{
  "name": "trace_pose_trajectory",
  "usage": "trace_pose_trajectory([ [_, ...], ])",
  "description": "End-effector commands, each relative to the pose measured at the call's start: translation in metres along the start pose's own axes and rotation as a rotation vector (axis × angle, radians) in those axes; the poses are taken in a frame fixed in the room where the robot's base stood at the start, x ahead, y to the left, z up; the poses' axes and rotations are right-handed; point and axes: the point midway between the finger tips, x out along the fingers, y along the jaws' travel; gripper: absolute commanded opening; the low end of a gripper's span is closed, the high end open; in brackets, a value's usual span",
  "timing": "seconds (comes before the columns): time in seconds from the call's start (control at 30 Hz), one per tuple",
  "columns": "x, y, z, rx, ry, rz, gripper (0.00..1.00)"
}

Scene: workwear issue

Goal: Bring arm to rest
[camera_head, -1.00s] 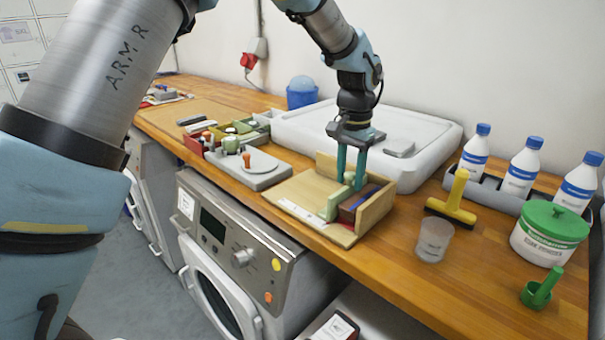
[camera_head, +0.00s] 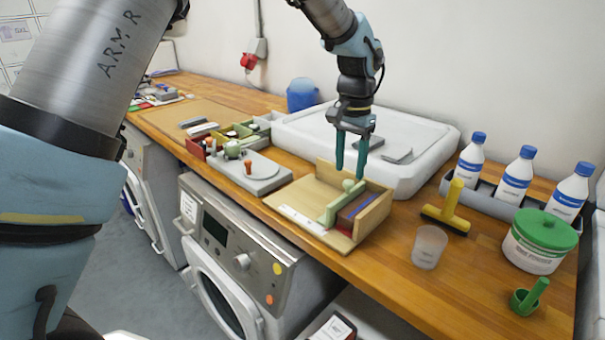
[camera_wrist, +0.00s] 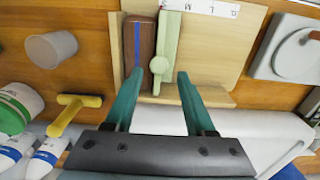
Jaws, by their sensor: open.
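My gripper (camera_head: 350,154) is open and empty, its two teal fingers pointing down just above the wooden fixture (camera_head: 290,188). In the wrist view the fingers (camera_wrist: 155,88) stand apart with nothing between their tips. The fixture has raised wooden walls at the back and right and a white lettered strip along its front left. A green slide with a round knob (camera_head: 346,196) stands in it. A brown block with a blue stripe (camera_head: 357,211) lies between the slide and the right wall; it also shows in the wrist view (camera_wrist: 140,45).
A white basin (camera_head: 428,142) stands behind the fixture. A grey plate with pegs (camera_head: 262,180) and a compartment tray lie left.

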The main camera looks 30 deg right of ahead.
Motion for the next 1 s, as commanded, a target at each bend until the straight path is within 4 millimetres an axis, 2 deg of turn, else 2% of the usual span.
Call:
trace_pose_trajectory([
  [0.03,-0.009,0.000,0.000,0.000,0.000,0.000,0.55],
  [0.23,-0.025,0.000,0.000,0.000,-0.001,0.000,0.55],
  [0.77,-0.025,-0.001,0.001,-0.001,0.000,0.000,0.55],
  [0.87,-0.025,-0.013,0.008,-0.028,0.002,-0.002,0.55],
  [0.97,-0.026,-0.047,0.032,-0.104,0.009,-0.007,0.55],
  [1.0,-0.026,-0.065,0.047,-0.150,0.013,-0.010,0.55],
])
